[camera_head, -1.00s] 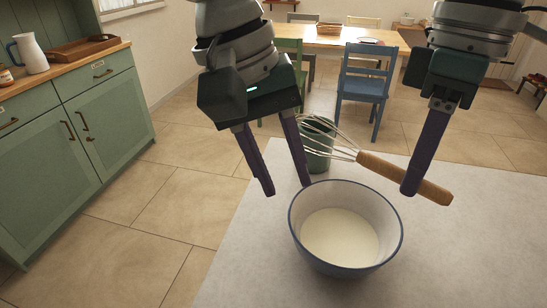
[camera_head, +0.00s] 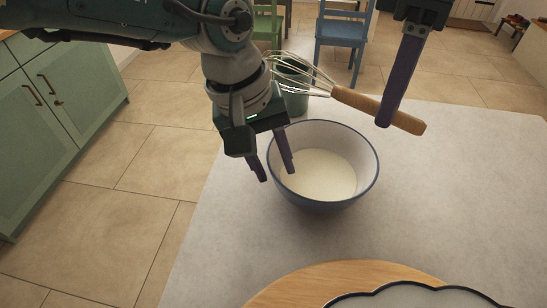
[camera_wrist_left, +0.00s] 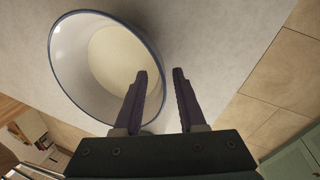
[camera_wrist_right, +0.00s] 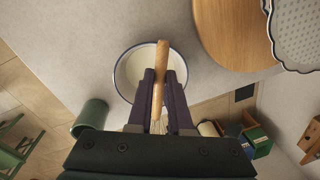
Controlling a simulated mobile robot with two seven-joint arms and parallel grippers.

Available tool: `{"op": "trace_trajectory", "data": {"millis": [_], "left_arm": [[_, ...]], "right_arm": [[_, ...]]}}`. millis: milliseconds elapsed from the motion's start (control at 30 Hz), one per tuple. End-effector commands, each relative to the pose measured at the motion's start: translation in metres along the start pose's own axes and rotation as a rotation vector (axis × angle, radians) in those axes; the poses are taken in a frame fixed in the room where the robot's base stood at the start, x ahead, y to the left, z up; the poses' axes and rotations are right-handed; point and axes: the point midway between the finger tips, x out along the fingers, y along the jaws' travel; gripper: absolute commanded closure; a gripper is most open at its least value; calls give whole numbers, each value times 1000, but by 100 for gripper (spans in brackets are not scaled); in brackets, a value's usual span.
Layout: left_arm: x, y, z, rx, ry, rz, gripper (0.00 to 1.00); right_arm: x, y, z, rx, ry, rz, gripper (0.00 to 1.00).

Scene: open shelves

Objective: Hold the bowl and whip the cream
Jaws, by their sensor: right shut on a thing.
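The bowl (camera_head: 322,196), white inside with a blue rim, stands on the table and holds pale cream (camera_head: 318,175). It also shows in the left wrist view (camera_wrist_left: 75,60). My left gripper (camera_head: 274,168) is open at the bowl's left rim, one finger over the inside and the other outside; I cannot tell if either touches. My right gripper (camera_wrist_right: 159,82) is shut on the wooden handle of the whisk (camera_head: 378,107). The whisk is held tilted above and behind the bowl, its wires pointing left. The right gripper's far finger is hidden in the head view.
A green cup (camera_head: 294,98) stands behind the bowl, below the whisk wires. A round wooden board (camera_head: 290,287) with a scalloped dark-rimmed piece (camera_head: 420,297) lies at the front. The grey table (camera_head: 460,190) is clear to the right.

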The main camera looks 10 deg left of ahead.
Motion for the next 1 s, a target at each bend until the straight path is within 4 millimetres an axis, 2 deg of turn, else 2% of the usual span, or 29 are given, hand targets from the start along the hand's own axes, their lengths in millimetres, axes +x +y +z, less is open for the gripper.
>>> {"op": "trace_trajectory", "data": {"millis": [367, 733, 1000], "left_arm": [[4, 0, 1, -1, -1, 1, 60], [4, 0, 0, -2, 0, 0, 100], [3, 0, 0, -2, 0, 0, 100]], "right_arm": [[0, 0, 0, 0, 0, 0, 100], [0, 0, 0, 0, 0, 0, 100], [0, 0, 0, 0, 0, 0, 100]]}}
